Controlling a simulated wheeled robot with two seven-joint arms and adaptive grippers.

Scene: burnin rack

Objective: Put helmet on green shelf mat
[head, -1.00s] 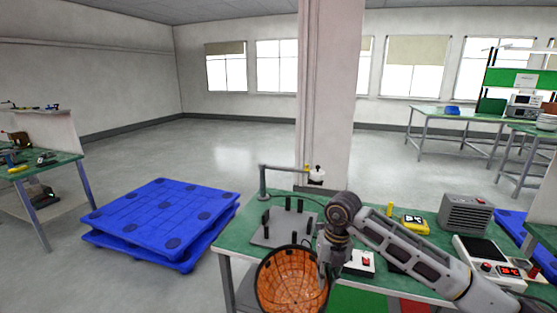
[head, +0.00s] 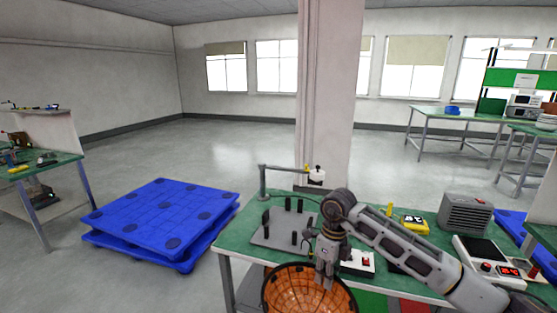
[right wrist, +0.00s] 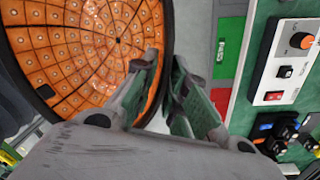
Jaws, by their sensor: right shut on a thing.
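The helmet (head: 310,292) is turned with its orange, tiled-looking inside facing up and has a dark rim. It hangs in front of the table's near edge, cut off by the bottom of the head view. My right gripper (head: 325,280) is shut on its rim. In the right wrist view, the fingers (right wrist: 167,75) hold the rim of the helmet (right wrist: 85,45) between them. A green mat (head: 371,299) shows low under the table, beside a red one. It also shows in the right wrist view (right wrist: 230,42). My left gripper is out of view.
The green table (head: 232,240) carries a grey plate with black posts (head: 283,230), a white box with a red switch (head: 358,262), a yellow meter (head: 414,224) and a grey heater (head: 465,213). Blue pallets (head: 165,220) lie on the floor at left.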

